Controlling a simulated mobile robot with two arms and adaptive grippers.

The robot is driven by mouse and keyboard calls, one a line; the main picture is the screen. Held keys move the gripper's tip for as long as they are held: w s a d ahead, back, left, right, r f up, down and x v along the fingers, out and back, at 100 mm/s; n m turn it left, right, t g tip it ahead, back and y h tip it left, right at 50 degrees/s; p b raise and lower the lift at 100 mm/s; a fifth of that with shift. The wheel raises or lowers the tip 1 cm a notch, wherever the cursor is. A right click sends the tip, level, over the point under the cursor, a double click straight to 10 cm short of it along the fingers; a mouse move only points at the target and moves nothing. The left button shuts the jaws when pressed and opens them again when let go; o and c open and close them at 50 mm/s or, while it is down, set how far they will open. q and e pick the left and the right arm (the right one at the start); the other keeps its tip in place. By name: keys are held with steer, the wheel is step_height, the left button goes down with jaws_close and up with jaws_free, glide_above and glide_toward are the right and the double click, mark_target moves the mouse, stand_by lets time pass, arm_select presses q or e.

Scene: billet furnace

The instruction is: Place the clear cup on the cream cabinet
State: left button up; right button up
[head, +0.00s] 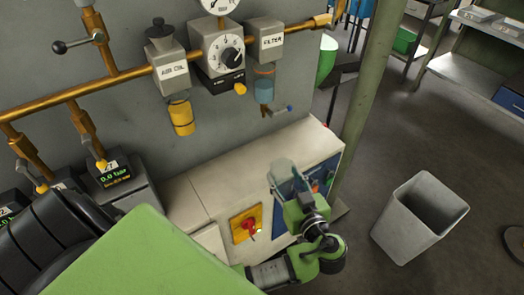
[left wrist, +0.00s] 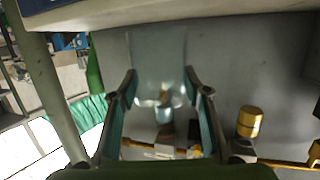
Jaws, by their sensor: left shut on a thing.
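The clear cup (head: 283,167) is see-through and pale, held by my left gripper (head: 292,187) in the head view. The gripper's fingers are shut on the cup's sides; in the left wrist view the cup (left wrist: 158,50) sits between the two fingers (left wrist: 160,82). The cream cabinet (head: 225,172) stands against the grey wall, its pale top mostly bare. In the head view the cup overlaps the right part of the cabinet's top; I cannot tell whether it touches. The cabinet's edge (left wrist: 150,14) crosses the top of the left wrist view. My right gripper is not in view.
Brass pipes, a dial box (head: 218,55) and a filter with a clear bowl (head: 264,88) hang on the wall above the cabinet. A red-knobbed switch (head: 247,225) is on the cabinet's front. A green post (head: 370,85) and a grey bin (head: 419,217) stand to the right.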

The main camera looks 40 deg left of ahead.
arm_select(q)
steer(key=x, duration=0.6)
steer(key=b+x, duration=0.1)
steer(key=x, duration=1.1)
steer(key=shift+w+r+b, duration=0.25)
steer(key=shift+r+b, duration=0.1)
steer(key=shift+r, duration=0.05)
steer(key=shift+f, duration=0.35)
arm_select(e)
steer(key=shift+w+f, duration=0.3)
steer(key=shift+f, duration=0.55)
arm_select(q)
steer(key=shift+f, duration=0.15)
steer(key=o, duration=1.1)
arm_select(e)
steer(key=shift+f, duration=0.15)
